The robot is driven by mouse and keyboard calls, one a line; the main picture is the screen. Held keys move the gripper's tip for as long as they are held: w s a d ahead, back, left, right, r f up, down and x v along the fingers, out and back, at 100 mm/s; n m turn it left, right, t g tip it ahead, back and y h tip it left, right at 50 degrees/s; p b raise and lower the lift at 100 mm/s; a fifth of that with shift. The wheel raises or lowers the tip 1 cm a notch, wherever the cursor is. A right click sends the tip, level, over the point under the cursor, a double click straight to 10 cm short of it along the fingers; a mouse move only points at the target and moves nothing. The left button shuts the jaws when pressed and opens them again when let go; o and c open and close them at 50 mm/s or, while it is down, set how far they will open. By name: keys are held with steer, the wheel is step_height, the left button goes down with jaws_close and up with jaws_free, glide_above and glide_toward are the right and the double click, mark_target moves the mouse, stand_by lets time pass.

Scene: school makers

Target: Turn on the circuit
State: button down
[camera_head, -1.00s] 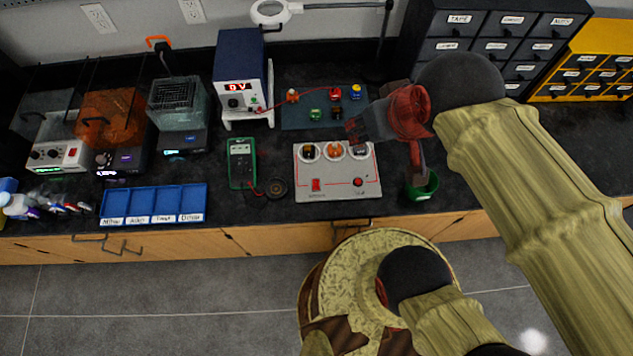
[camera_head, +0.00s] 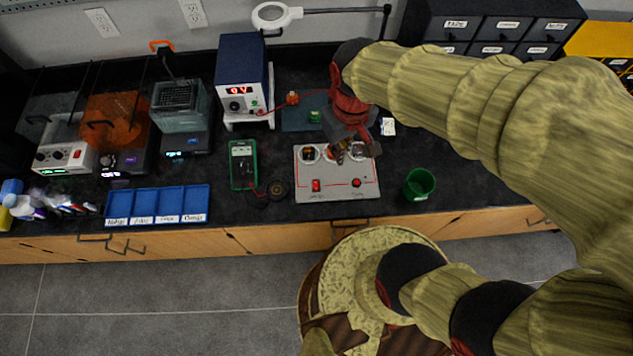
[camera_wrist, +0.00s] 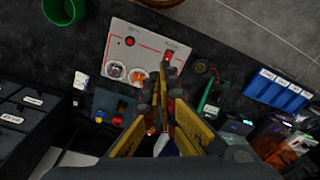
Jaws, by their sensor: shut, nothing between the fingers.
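The grey circuit panel (camera_head: 337,193) lies flat on the black bench. It has a red rocker switch (camera_head: 316,185) at front left, a red button (camera_head: 357,183) at front right, and round sockets holding parts along its back edge. My gripper (camera_head: 350,152) is over the panel's back right part and hides some of the sockets. In the wrist view the panel (camera_wrist: 148,48) shows beyond my shut, empty fingers (camera_wrist: 163,82); their tips appear close to the red switch (camera_wrist: 168,54). I cannot tell whether they touch. The blue power supply (camera_head: 241,70) shows a red reading.
A green multimeter (camera_head: 243,165) lies left of the panel, and a green cup (camera_head: 419,184) stands at its right. A blue divided tray (camera_head: 157,203) is at front left. Dark drawers (camera_head: 490,30) stand at back right. My arm covers the bench's right side.

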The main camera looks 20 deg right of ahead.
mark_target(316, 185)
steer(key=w+a+f+n+g, duration=0.1)
steer(key=w+a+f+n, duration=0.1)
steer(key=f+n, duration=0.4)
steer(key=w+a+f+n+g+p, duration=0.1)
steer(key=w+a+f+n, duration=0.1)
steer(key=f+n, duration=0.4)
steer(key=shift+w+n, duration=0.6)
steer(key=shift+w, duration=0.3)
steer(key=f+b, duration=0.1)
steer(key=f, duration=0.3)
steer(key=s+f+b, duration=0.1)
steer(key=f, duration=0.8)
steer(key=shift+s+a+f+b, duration=0.1)
steer(key=shift+s+f+b, duration=0.25)
steer(key=shift+f+b, duration=0.05)
steer(key=shift+f, duration=0.1)
